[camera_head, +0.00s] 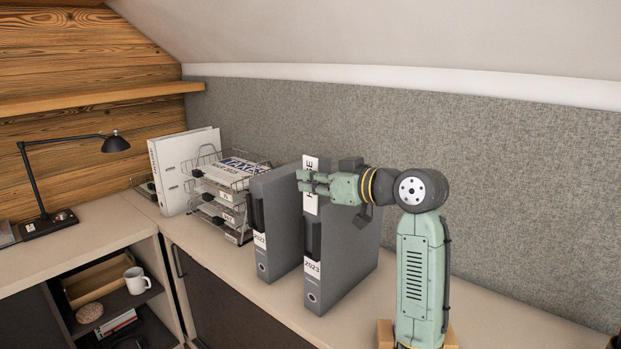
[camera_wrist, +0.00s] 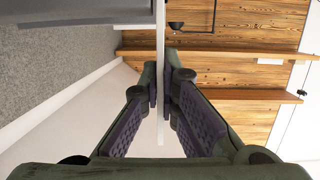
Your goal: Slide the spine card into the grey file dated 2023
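The white spine card (camera_head: 310,204) stands upright with dark lettering on it, partly covered by my fingers. My gripper (camera_head: 302,181) is shut on the card at the upper spine of the grey file dated 2023 (camera_head: 345,265). The card's lower end is near the top of the dark area on that spine; I cannot tell whether it has entered a pocket. In the wrist view the card (camera_wrist: 160,30) is a thin pale edge between my two fingers (camera_wrist: 160,88).
A grey file dated 2022 (camera_head: 277,225) stands just left of the 2023 file. Wire trays (camera_head: 225,195) with papers and a white binder (camera_head: 172,170) stand farther left. A black desk lamp (camera_head: 35,180) is at far left. The worktop (camera_head: 490,325) right of my arm is clear.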

